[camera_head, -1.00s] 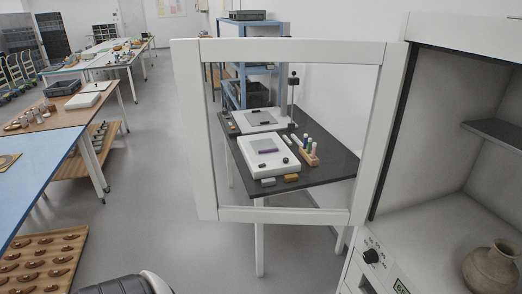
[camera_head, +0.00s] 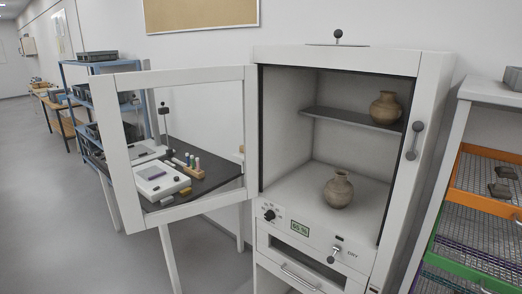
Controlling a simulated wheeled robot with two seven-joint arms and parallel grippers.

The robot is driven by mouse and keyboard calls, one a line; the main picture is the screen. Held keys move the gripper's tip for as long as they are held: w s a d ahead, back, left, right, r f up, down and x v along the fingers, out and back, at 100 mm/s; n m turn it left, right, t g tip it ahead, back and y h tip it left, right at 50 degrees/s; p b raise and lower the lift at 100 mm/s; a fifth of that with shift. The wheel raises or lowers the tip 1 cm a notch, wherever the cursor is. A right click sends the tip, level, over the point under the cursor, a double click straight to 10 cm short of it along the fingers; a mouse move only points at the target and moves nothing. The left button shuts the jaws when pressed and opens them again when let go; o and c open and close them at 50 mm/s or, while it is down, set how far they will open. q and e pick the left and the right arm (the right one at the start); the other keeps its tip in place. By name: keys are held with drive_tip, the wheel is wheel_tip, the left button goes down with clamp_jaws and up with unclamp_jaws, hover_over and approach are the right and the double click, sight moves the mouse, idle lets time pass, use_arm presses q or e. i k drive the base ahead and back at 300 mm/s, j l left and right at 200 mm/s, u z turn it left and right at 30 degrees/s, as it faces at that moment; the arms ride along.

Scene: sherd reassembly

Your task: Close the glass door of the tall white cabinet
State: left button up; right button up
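The tall white cabinet (camera_head: 330,53) stands right of the middle, its upper compartment open to view. Its glass door (camera_head: 121,146), a white frame around clear glass, is swung wide open to the left, hinged at the cabinet's left edge. A handle (camera_head: 415,141) with dark knobs sits on the cabinet's right side. Inside, one clay vase (camera_head: 385,108) stands on the dark shelf (camera_head: 350,120) and another clay vase (camera_head: 339,190) stands on the compartment floor. Neither of my grippers shows in the view.
A dark table (camera_head: 218,191) with white devices stands behind the glass door, seen through it. A blue shelf rack (camera_head: 66,75) is further back. A rack with orange and green trays (camera_head: 477,212) stands close on the right. The floor at left is clear.

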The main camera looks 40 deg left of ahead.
sight(103, 89)
drive_tip(key=j+z, duration=0.2)
drive_tip(key=j, duration=0.25)
drive_tip(key=j+z, duration=0.25)
drive_tip(key=j, duration=0.2)
drive_tip(key=k+j+z, duration=0.2)
drive_tip(key=j, duration=0.2)
drive_tip(key=j+z, duration=0.2)
drive_tip(key=j, duration=0.25)
drive_tip(key=k+j, duration=0.15)
drive_tip(key=j, duration=0.25)
drive_tip(key=k+j, duration=0.1)
drive_tip(key=j, duration=0.3)
drive_tip(key=k+j, duration=0.15)
drive_tip(key=j, duration=0.25)
drive_tip(key=k+j, duration=0.1)
drive_tip(key=j, duration=0.3)
drive_tip(key=k+j, duration=0.15)
drive_tip(key=j, duration=0.25)
drive_tip(key=k+j, duration=0.15)
drive_tip(key=j, duration=0.25)
drive_tip(key=k+j, duration=0.1)
drive_tip(key=j, duration=0.3)
